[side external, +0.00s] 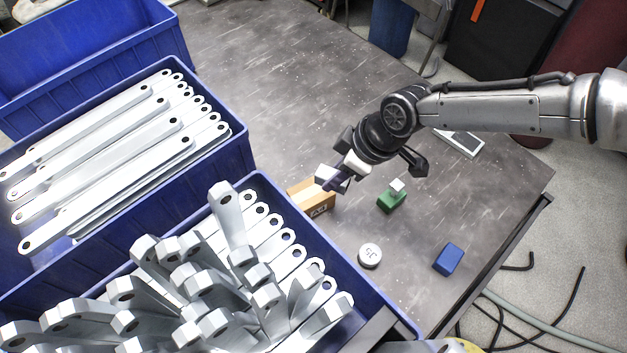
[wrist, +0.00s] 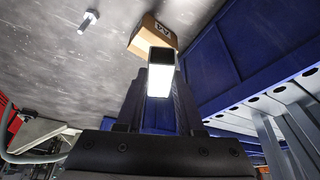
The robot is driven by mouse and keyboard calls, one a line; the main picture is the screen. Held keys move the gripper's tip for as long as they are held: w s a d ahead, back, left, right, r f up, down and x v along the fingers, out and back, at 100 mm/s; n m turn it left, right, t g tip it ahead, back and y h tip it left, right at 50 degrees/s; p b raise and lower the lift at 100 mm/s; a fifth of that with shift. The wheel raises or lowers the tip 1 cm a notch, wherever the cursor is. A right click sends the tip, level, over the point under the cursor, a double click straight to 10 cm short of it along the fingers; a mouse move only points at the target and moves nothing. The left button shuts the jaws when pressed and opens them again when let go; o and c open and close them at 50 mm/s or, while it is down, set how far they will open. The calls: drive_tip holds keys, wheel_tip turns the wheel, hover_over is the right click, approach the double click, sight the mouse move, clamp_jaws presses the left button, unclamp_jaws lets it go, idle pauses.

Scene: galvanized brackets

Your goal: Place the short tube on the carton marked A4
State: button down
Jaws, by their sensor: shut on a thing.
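The carton (side external: 318,204) is a small tan box with a dark-printed label on the table, beside the front blue crate. My gripper (side external: 336,180) is over the carton's right part, shut on a short white tube (side external: 325,172). In the wrist view the tube (wrist: 160,80) stands out between my fingers, its dark end toward the carton and overlapping it in the picture. I cannot tell whether tube and carton touch.
A green block (side external: 390,204) with a white cube on it, a white round piece (side external: 370,259) and a blue block (side external: 447,260) stand to the right. Blue crates (side external: 262,190) with metal brackets fill the left. The table's far middle is clear.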

drive_tip(key=w+a+f, duration=0.1)
drive_tip(key=f, duration=0.1)
drive_tip(key=w+a+f, duration=0.1)
drive_tip(key=a+f, duration=0.1)
drive_tip(key=w+a+f, duration=0.1)
drive_tip(key=f, duration=0.1)
drive_tip(key=shift+w+a+f, duration=0.1)
drive_tip(key=shift+w+a, duration=0.05)
drive_tip(key=shift+w, duration=0.1)
drive_tip(key=shift+f, duration=1.5)
drive_tip(key=shift+f, duration=0.15)
drive_tip(key=c, duration=0.5)
unclamp_jaws()
drive_tip(key=shift+c, duration=0.2)
drive_tip(key=v, duration=1.2)
drive_tip(key=shift+s+d+r, duration=0.1)
drive_tip(key=shift+d+r, duration=0.1)
